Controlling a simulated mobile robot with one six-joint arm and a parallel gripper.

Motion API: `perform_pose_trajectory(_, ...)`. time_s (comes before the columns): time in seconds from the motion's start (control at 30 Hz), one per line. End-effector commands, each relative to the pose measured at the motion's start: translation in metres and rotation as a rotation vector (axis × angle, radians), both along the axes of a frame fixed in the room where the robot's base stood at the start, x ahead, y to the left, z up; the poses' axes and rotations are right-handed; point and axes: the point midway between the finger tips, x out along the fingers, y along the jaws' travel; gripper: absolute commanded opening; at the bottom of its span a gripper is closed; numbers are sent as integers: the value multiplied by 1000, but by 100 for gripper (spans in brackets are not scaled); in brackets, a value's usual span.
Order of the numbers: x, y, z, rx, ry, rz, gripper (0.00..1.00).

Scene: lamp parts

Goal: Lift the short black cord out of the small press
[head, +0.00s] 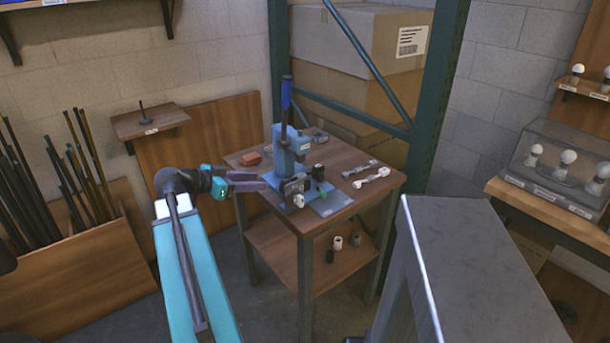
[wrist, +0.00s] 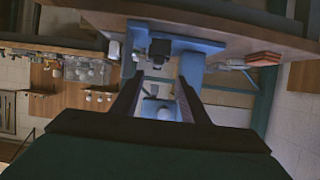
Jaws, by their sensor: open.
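The small blue press (head: 291,150) stands on the wooden table, with its dark-blue lever upright. It also shows in the wrist view (wrist: 192,70). A dark block (head: 296,185) is at its front, with a small white part (head: 299,200) below. A small black upright piece (head: 318,172) stands just right of the press; I cannot tell whether it is the short black cord. No cord is clearly visible in the press.
A green rack post (head: 437,100) stands behind. A grey metal surface (head: 480,260) is at the front right.

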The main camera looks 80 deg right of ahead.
Motion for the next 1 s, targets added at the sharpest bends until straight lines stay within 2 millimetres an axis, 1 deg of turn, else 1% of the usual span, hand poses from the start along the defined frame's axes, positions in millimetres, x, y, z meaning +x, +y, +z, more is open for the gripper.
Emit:
perform_pose_trajectory(0.13, -15, -14, -8, 2, 0, -3, 41)
perform_pose_trajectory(0.33, -30, -28, -16, 1, 0, -2, 41)
perform_pose_trajectory(0.5, -34, -31, -19, 1, 0, 0, 41)
perform_pose_trajectory(0.83, -35, -32, -19, 0, 0, -1, 41)
perform_pose_trajectory(1.0, -45, -38, -21, 2, 0, -4, 41)
